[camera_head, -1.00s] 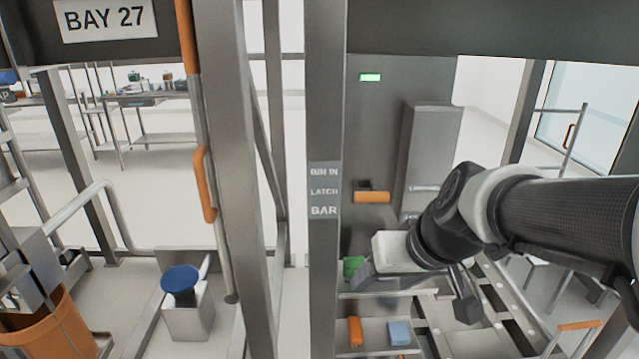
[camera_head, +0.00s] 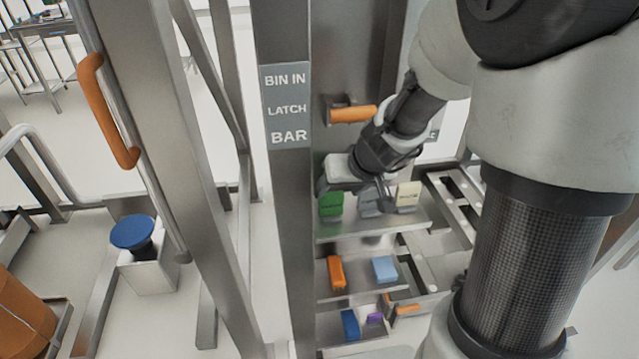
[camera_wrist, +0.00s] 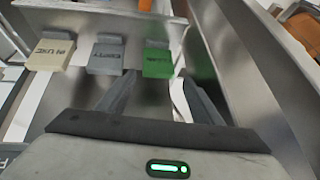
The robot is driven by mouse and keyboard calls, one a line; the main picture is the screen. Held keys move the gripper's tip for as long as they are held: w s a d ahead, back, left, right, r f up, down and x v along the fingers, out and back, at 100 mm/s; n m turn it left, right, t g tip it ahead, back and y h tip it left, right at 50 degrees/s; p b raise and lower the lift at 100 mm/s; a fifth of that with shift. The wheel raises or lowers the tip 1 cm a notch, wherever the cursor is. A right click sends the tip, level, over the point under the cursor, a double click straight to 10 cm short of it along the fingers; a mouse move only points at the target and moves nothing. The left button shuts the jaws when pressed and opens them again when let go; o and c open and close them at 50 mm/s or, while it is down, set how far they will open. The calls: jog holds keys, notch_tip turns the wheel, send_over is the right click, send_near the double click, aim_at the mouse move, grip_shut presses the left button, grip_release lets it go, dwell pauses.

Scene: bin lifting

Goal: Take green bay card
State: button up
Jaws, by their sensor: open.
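The green bay card (camera_head: 331,204) stands at the left end of the upper shelf in the head view, just below my gripper. It also shows in the wrist view (camera_wrist: 158,62), upright on its holder beyond my fingertips. My gripper (camera_head: 345,188) is open and empty; in the wrist view its two dark fingers (camera_wrist: 155,92) are spread apart. The green card lies ahead of the gap between them, and I see no contact. A grey card (camera_wrist: 107,58) and a cream card (camera_wrist: 50,54) stand beside it in the wrist view.
Lower shelves hold an orange block (camera_head: 336,272), a light blue block (camera_head: 385,269), a dark blue block (camera_head: 350,324) and a purple piece (camera_head: 374,318). The "BIN IN LATCH BAR" post (camera_head: 287,180) stands close left of the cards. An orange handle (camera_head: 352,113) juts out above my gripper.

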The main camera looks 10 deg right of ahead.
aim_at(333, 195)
jog(key=b+x, duration=0.1)
jog(key=x, duration=0.4)
jog(key=shift+w+f+b, duration=0.15)
jog(key=shift+w+b, duration=0.15)
jog(key=shift+w, duration=0.05)
jog(key=shift+c, duration=0.4)
jog(key=c, duration=1.1)
